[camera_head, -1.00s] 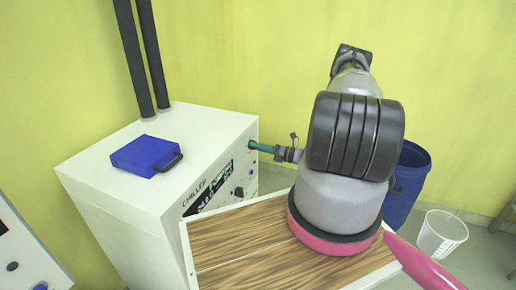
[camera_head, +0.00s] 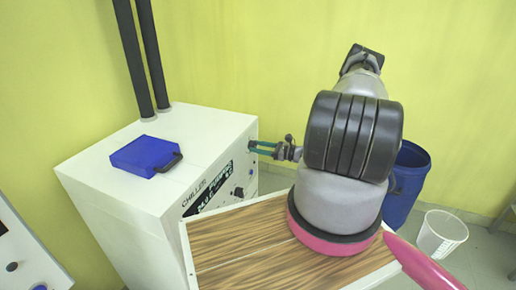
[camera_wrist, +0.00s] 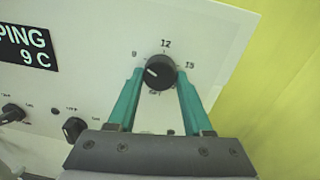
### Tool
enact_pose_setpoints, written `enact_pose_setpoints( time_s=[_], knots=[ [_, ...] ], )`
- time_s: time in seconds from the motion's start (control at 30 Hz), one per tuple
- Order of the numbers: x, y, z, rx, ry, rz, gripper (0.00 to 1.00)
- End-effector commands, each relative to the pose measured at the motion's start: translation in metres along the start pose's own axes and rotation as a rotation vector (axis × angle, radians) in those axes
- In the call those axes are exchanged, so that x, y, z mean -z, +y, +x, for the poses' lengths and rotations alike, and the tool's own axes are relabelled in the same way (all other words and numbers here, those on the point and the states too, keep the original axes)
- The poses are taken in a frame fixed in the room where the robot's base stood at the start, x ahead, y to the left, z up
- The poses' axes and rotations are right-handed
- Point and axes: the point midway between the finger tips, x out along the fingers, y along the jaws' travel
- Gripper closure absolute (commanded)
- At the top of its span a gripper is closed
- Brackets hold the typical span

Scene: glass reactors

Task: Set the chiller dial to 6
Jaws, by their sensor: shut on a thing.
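The chiller (camera_head: 95,180) is a white box at left with a dark display on its right-hand panel. In the wrist view its dial (camera_wrist: 159,73) is a round black knob with a white pointer mark on its left side. Labels 9, 12 and 15 show around it, with OFF below; no 6 is visible, and the left finger covers part of that side. The display (camera_wrist: 27,48) reads "PING" and 9 C. My gripper (camera_head: 253,147) is at the chiller panel, its teal fingers shut on the dial, one on each side, as the wrist view (camera_wrist: 160,80) shows.
Two smaller black knobs (camera_wrist: 74,128) lie lower left on the panel. A blue case (camera_head: 146,155) sits on the chiller top, near two black pipes (camera_head: 140,60). A blue bin (camera_head: 408,185) and a white basket (camera_head: 441,234) stand at right.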

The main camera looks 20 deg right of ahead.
Motion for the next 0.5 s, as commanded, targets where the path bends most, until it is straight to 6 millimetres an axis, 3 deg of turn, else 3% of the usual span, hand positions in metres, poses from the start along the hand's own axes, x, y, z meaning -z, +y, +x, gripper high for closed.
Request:
enact_pose_setpoints(
  time_s=[0.5],
  knots=[
    [0.0013,-0.0004,-0.0022,0.004,0.028,-0.488,1.0]
  ],
)
